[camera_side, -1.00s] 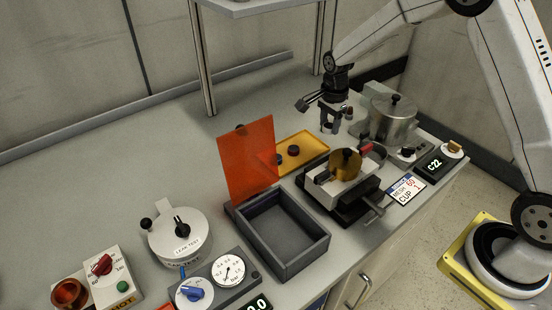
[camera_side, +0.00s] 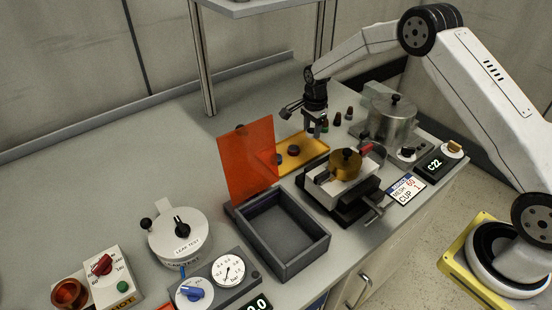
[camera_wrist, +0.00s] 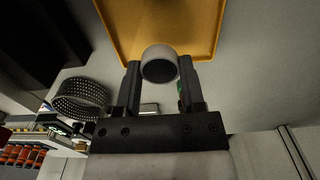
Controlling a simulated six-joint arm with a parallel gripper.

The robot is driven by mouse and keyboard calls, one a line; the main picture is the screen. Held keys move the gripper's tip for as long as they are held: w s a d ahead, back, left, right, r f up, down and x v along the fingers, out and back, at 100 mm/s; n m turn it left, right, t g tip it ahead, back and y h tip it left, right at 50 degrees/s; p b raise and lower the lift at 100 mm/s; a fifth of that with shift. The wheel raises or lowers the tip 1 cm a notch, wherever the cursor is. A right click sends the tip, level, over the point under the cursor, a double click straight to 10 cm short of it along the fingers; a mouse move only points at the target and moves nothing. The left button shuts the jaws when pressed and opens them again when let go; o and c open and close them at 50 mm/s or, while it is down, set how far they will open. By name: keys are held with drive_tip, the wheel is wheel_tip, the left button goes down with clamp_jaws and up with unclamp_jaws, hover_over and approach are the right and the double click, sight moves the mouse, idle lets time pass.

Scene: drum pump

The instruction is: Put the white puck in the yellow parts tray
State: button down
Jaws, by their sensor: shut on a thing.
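The white puck (camera_wrist: 160,58) shows in the wrist view between the two fingertips, with its pale rim and dark face toward the camera. My gripper (camera_wrist: 158,80) is shut on it. In the side view my gripper (camera_side: 315,130) is at the far right end of the yellow parts tray (camera_side: 312,145), pointing down, and the puck cannot be made out there. The tray also fills the upper middle of the wrist view (camera_wrist: 200,25), beyond the puck. I cannot tell how high the puck is above the tray.
Dark round parts (camera_side: 293,150) lie in the tray. An orange lid (camera_side: 247,160) stands upright on a grey open box (camera_side: 277,235) in front. A mesh cup (camera_wrist: 80,98) shows in the wrist view.

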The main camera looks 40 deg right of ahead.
sight(311, 130)
drive_tip(key=shift+f, duration=0.1)
drive_tip(key=shift+w+f, duration=0.2)
drive_tip(key=shift+f, duration=1.55)
drive_tip(key=shift+f, duration=0.15)
drive_tip(key=shift+c, duration=1)
unclamp_jaws()
wheel_tip(311, 130, up, 12)
drive_tip(key=shift+r, duration=0.2)
